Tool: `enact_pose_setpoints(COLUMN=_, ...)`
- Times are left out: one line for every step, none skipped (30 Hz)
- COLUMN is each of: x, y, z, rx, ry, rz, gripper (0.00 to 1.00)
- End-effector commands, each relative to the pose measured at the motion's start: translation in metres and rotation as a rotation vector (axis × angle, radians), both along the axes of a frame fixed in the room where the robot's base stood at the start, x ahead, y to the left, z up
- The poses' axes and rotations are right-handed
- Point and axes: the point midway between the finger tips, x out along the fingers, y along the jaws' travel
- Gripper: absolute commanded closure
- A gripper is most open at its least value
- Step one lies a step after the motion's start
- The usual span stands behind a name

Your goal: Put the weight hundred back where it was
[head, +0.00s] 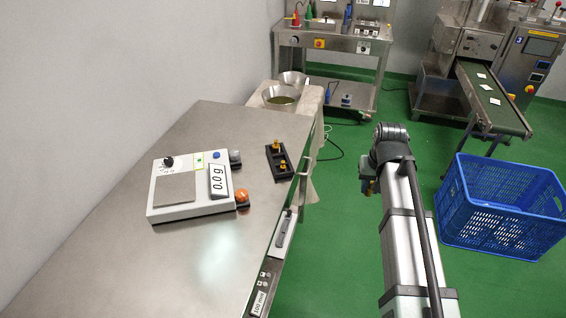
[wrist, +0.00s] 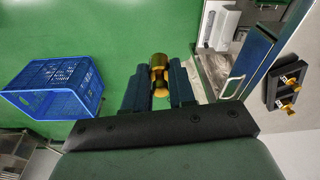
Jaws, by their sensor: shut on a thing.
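My gripper (wrist: 160,92) is shut on a brass weight (wrist: 159,62) with a knob, seen between the dark fingers in the wrist view. No marking on it is readable, so I cannot tell its value from the picture. In the head view my gripper (head: 368,186) hangs at the arm's end, over the green floor right of the table, mostly hidden by the arm. The black weight holder (head: 270,160) lies on the steel table, near its right edge, with brass weights (head: 276,147) in it. The holder also shows at the right of the wrist view (wrist: 271,91).
A white scale (head: 190,208) reading 0.0 g stands on the table (head: 120,240), left of the holder. An orange knob (head: 242,196) sits beside it. A blue crate (head: 500,205) stands on the floor at right. Metal bowls (head: 279,98) stand behind the table.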

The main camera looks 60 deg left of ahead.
Motion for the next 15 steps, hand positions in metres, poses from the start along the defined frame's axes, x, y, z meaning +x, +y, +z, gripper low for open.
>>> enact_pose_setpoints(x=-0.01, y=0.022, z=0.002, rx=0.001, ry=0.001, rz=0.028, gripper=1.0)
enact_pose_setpoints(x=-0.016, y=0.031, z=0.002, rx=0.0, ry=0.001, rz=0.042, gripper=1.0)
enact_pose_setpoints(x=-0.025, y=0.045, z=0.003, rx=0.001, ry=0.002, rz=0.062, gripper=1.0)
enact_pose_setpoints(x=-0.031, y=0.054, z=0.003, rx=0.001, ry=0.002, rz=0.076, gripper=1.0)
enact_pose_setpoints(x=-0.038, y=0.065, z=0.004, rx=0.001, ry=0.003, rz=0.091, gripper=1.0)
enact_pose_setpoints(x=-0.047, y=0.078, z=0.005, rx=0.001, ry=0.003, rz=0.111, gripper=1.0)
enact_pose_setpoints(x=-0.054, y=0.088, z=0.005, rx=0.001, ry=0.004, rz=0.126, gripper=1.0)
enact_pose_setpoints(x=-0.061, y=0.098, z=0.006, rx=0.002, ry=0.005, rz=0.141, gripper=1.0)
enact_pose_setpoints(x=-0.071, y=0.112, z=0.007, rx=0.002, ry=0.004, rz=0.162, gripper=1.0)
enact_pose_setpoints(x=-0.078, y=0.122, z=0.008, rx=0.002, ry=0.005, rz=0.179, gripper=1.0)
enact_pose_setpoints(x=-0.086, y=0.133, z=0.009, rx=0.002, ry=0.006, rz=0.195, gripper=1.0)
enact_pose_setpoints(x=-0.096, y=0.147, z=0.01, rx=0.003, ry=0.007, rz=0.216, gripper=1.0)
enact_pose_setpoints(x=-0.103, y=0.158, z=0.011, rx=0.002, ry=0.007, rz=0.232, gripper=1.0)
enact_pose_setpoints(x=-0.109, y=0.168, z=0.011, rx=0.002, ry=0.008, rz=0.247, gripper=1.0)
enact_pose_setpoints(x=-0.118, y=0.181, z=0.012, rx=0.003, ry=0.008, rz=0.267, gripper=1.0)
